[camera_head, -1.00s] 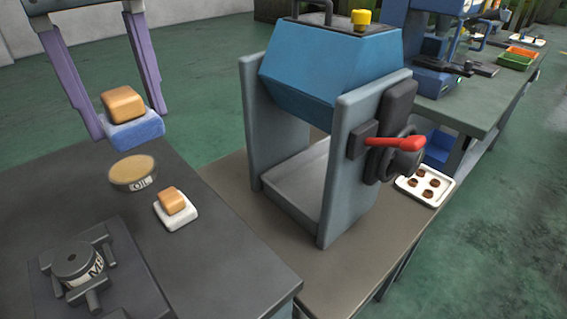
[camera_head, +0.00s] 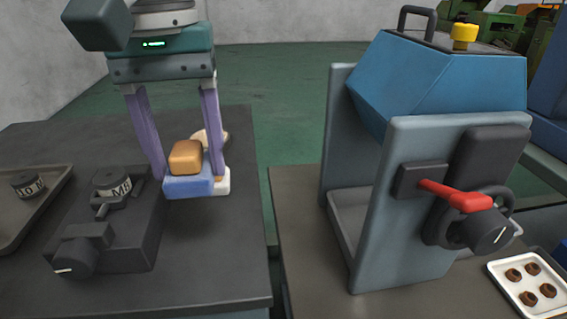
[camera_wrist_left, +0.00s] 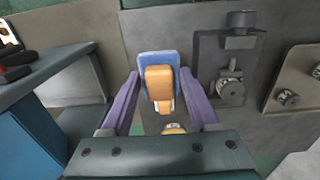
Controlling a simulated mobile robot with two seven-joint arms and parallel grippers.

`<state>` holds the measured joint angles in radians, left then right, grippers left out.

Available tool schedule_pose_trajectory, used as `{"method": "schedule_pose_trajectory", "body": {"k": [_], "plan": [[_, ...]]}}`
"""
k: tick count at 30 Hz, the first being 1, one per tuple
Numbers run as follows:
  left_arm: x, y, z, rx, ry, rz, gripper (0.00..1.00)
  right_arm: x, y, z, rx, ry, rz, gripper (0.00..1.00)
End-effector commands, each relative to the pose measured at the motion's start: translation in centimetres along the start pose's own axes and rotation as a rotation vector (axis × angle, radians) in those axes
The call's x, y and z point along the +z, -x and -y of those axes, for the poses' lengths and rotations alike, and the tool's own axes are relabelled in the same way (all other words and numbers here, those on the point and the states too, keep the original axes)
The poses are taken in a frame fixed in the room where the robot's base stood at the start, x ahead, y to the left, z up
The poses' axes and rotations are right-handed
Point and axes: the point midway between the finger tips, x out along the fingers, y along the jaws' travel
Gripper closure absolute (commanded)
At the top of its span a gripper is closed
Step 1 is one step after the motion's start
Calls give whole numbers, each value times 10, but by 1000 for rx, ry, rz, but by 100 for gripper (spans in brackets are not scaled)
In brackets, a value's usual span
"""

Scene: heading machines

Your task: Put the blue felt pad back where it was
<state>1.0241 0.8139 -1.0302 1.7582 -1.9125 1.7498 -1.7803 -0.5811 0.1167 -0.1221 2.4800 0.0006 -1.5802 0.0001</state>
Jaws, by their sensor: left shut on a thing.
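The blue felt pad (camera_head: 188,187) is held between the two purple fingers of my left gripper (camera_head: 188,179), with a tan block (camera_head: 186,157) resting on top. In the left wrist view the blue pad (camera_wrist_left: 158,60) and its block (camera_wrist_left: 160,84) sit between the fingertips. The pad appears above the dark table; the exact gap cannot be told. A white pad (camera_head: 222,184) stands behind it, mostly hidden by the pad and a finger. My right gripper is not in view.
A round tan-topped tin (camera_head: 198,137) is partly hidden behind the fingers. Left are a dark fixture with a knob (camera_head: 75,255), a marked cylinder (camera_head: 113,184) and a tray (camera_head: 40,222). A blue-topped machine (camera_head: 440,85) stands right across a gap. The dark table's front (camera_head: 200,275) is clear.

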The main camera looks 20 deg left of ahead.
Motion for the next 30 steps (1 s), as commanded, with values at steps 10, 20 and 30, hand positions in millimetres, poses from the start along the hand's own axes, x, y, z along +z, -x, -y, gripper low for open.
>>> {"method": "schedule_pose_trajectory", "body": {"k": [10,20,30], "plan": [[0,-65,-1,1,1,1,91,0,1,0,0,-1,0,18],[0,-108,0,-1,1,2,91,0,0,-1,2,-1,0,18],[0,-112,0,1,0,-1,91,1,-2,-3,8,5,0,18]]}}
